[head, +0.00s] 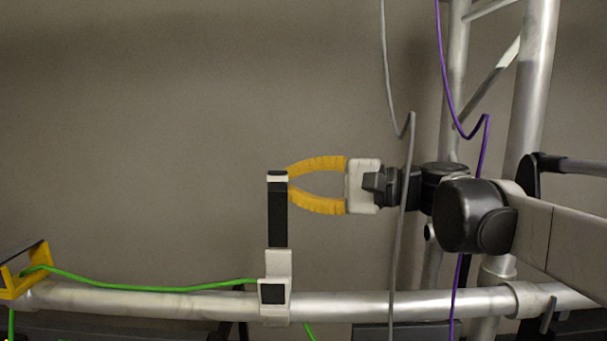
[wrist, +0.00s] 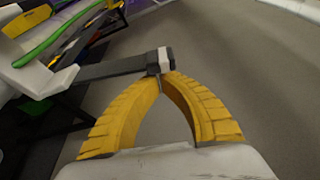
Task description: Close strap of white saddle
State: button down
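The white saddle (head: 276,262) sits on the horizontal truss tube. Its black strap (head: 278,215) stands upright above it, open, with a white-banded end (head: 278,177). My gripper (head: 289,183) is at the strap's upper end, coming from the right. Its yellow fingers are drawn together at the tips, against the strap end. In the wrist view the strap (wrist: 115,68) reaches from the left to the fingertips (wrist: 161,80), which close on its end; the exact grip is partly hidden. A green cable (head: 150,288) runs along the tube to the saddle.
A yellow saddle (head: 25,272) holds the green cable at the left on the tube (head: 130,301). A grey cable (head: 397,240) and a purple cable (head: 473,180) hang at the right, near my arm. Upright truss tubes (head: 530,90) stand at the right. The space above the tube at left is clear.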

jog(key=shift+f, duration=0.1)
jog(key=shift+s, duration=0.1)
jog(key=shift+s, duration=0.15)
dwell(0.3)
